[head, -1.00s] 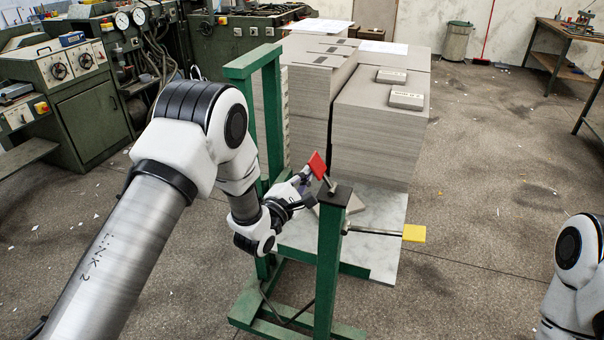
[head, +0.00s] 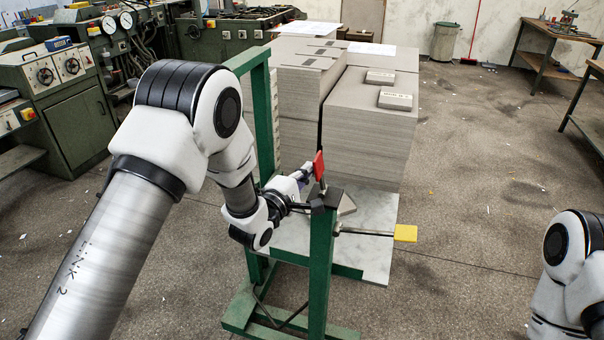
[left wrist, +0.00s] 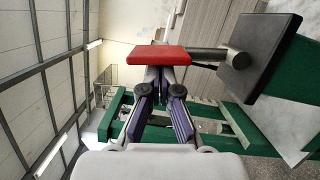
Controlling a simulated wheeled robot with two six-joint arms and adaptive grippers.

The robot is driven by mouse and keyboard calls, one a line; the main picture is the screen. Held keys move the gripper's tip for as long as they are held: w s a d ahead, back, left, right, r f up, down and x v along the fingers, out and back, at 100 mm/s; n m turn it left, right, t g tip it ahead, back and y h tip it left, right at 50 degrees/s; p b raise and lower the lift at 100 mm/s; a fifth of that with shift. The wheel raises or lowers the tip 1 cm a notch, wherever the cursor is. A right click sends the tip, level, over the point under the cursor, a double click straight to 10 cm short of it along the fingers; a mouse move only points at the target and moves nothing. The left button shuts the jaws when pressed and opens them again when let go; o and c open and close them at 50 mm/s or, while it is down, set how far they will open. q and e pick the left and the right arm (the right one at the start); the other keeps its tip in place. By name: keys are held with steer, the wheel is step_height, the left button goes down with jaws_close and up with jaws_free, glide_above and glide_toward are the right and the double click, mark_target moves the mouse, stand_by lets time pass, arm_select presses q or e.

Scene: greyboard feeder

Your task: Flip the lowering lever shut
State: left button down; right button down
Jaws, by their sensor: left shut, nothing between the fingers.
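A lever with a red flat handle (head: 319,165) stands nearly upright on the dark cap (head: 324,196) of the green post (head: 320,260). In the left wrist view the red handle (left wrist: 160,55) lies right across my fingertips, and its rod runs right to the dark cap (left wrist: 258,57). My left gripper (head: 309,172) is shut and empty, its tips at the handle's left side; it also shows in the left wrist view (left wrist: 164,76). The tips seem to touch the handle. A second lever with a yellow handle (head: 405,233) sticks out right, lower on the post.
Tall greyboard stacks (head: 368,125) stand behind the post on a pale plate (head: 376,262). A green frame upright (head: 264,115) rises behind my left arm. My right arm is at the right edge, its gripper out of frame.

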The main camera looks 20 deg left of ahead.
arm_select(q)
steer(key=shift+d+r+m, duration=0.15)
steer(key=shift+d+m, duration=0.2)
steer(key=shift+m, duration=0.25)
steer(key=shift+d+r, duration=0.15)
steer(key=shift+d, duration=0.25)
